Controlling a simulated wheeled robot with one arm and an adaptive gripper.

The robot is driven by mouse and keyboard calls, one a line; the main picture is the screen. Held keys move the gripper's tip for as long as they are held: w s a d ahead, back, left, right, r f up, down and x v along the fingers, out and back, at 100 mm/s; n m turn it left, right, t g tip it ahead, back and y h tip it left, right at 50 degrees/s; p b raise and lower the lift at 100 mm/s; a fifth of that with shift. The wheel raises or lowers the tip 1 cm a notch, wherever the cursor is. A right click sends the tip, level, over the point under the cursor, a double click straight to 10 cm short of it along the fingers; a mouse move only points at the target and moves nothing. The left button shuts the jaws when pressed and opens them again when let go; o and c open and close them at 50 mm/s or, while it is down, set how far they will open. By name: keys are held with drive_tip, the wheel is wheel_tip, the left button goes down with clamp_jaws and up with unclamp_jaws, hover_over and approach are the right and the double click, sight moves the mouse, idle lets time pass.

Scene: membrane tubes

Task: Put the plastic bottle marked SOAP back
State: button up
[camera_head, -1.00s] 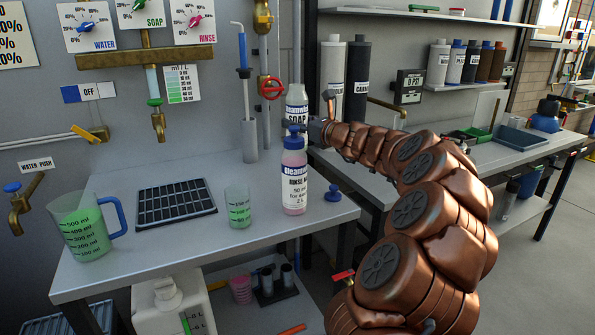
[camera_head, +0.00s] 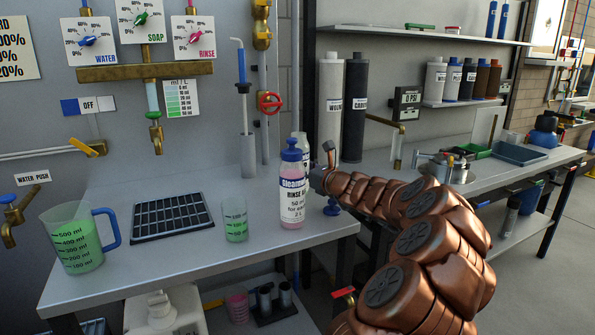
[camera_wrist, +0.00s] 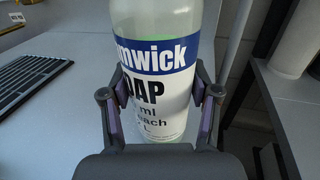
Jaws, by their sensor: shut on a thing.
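The SOAP bottle (camera_wrist: 155,75) is clear plastic with a blue and white label, and fills the middle of the wrist view. My gripper (camera_wrist: 160,105) is shut on its lower half, one finger on each side. The bottle is upright. In the head view only a sliver of the SOAP bottle (camera_head: 303,143) shows behind the RINSE AID bottle (camera_head: 292,200), which is pink with a blue cap. My fingers are hidden there behind that bottle. I cannot tell whether the SOAP bottle's base touches the table.
A pipe with a blue handle (camera_head: 247,120) stands at the back. A second bench is at right.

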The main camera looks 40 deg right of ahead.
idle(0.3)
drive_tip(key=o, duration=1.5)
drive_tip(key=shift+s+r, duration=0.1)
drive_tip(key=shift+s, duration=0.25)
drive_tip(key=s, duration=0.7)
drive_tip(key=s+p, duration=0.1)
drive_tip(key=s, duration=0.3)
drive_tip(key=shift+s+a, duration=0.15)
drive_tip(key=shift+a, duration=0.2)
drive_tip(key=shift+s+a, duration=0.1)
